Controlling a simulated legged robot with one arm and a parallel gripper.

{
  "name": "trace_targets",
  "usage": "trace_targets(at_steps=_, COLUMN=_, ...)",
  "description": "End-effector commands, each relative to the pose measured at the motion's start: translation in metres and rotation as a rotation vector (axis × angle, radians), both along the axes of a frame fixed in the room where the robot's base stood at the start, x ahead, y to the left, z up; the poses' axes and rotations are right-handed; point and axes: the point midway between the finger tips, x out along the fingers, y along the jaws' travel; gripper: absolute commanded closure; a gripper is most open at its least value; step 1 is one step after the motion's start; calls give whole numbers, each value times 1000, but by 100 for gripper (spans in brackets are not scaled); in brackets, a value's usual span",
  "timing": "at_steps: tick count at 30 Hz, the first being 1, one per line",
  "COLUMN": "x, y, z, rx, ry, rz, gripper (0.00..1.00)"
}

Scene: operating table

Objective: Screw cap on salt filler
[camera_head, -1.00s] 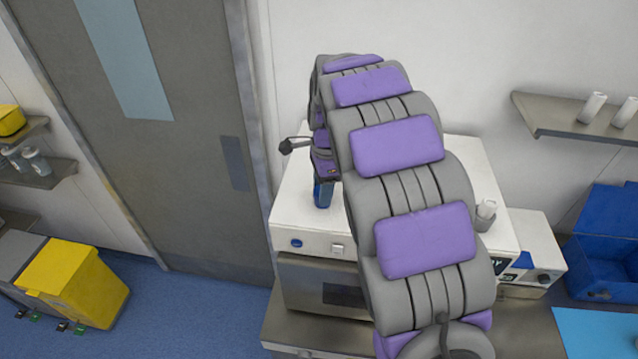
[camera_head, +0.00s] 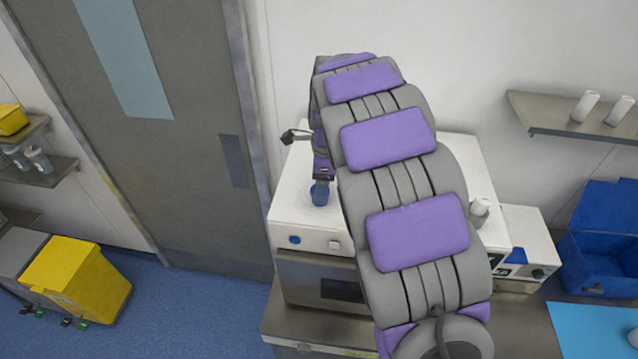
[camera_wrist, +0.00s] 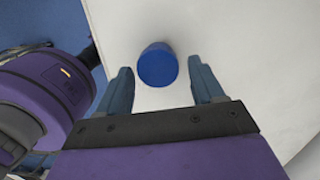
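A round blue cap (camera_wrist: 157,65) is on the white top of the machine (camera_head: 302,160). My gripper (camera_wrist: 159,68) is open, with one blue-grey finger on each side of the cap in the wrist view; a gap shows between the cap and each finger. In the head view my gripper (camera_head: 321,188) points down over the left part of the machine top, and blue shows at its tip. I cannot tell the cap from the fingers there. Whether the cap sits on the salt filler opening is hidden.
My arm covers the middle of the machine in the head view. A white cup-like container (camera_head: 479,211) stands at the machine's right side. A wall shelf (camera_head: 545,110) holds two white bottles. A blue crate (camera_head: 600,245) and yellow bin (camera_head: 75,275) stand further off.

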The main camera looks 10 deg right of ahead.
Motion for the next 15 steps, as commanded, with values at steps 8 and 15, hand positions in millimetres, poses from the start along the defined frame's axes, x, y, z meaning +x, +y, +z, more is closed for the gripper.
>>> trace_targets(at_steps=8, x=-1, y=4, z=-4, rx=-2, ry=9, rz=7, gripper=27)
trace_targets(at_steps=15, x=0, y=6, z=-8, rx=-5, ry=9, rz=278, gripper=27)
